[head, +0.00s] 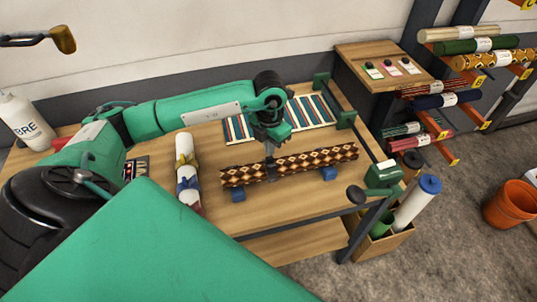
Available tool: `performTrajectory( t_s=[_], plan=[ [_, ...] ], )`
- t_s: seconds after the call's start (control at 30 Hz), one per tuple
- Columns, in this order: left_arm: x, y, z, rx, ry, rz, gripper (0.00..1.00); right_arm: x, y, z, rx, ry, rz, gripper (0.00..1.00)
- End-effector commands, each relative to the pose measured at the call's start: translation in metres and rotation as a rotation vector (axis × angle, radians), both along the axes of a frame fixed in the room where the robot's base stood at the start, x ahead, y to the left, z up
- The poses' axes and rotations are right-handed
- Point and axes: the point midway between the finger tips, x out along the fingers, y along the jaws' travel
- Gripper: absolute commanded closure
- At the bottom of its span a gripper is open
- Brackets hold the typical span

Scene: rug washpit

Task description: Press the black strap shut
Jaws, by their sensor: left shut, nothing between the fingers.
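A rolled rug (318,160) with a brown, cream and black diamond pattern lies across blue blocks (329,174) on the wooden table (330,210). A narrow black strap (271,173) shows around the roll near its middle. My left gripper (270,154) points down at the top of the roll, right above the strap. Its fingers are shut with nothing between them. The fingertips look at or very near the strap; I cannot tell whether they touch it. The strap's closure is too small and partly covered to make out. My right gripper is not in view.
A wooden box (373,240) with rolls is at the table's right end, a rack of rolled rugs (468,46) beyond. Bare tabletop lies in front.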

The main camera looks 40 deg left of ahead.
Motion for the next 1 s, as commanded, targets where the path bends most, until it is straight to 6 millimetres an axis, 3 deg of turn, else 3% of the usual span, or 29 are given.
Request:
performTrajectory(
  t_s=[0.7,1.0],
  plan=[
    [0.0,0.0,0.06,0.0,-0.001,0.0,1.0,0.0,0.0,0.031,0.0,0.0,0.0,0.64],
    [0.0,0.0,0.063,0.001,0.0,0.0,1.0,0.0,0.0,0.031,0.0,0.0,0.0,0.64]
  ],
)
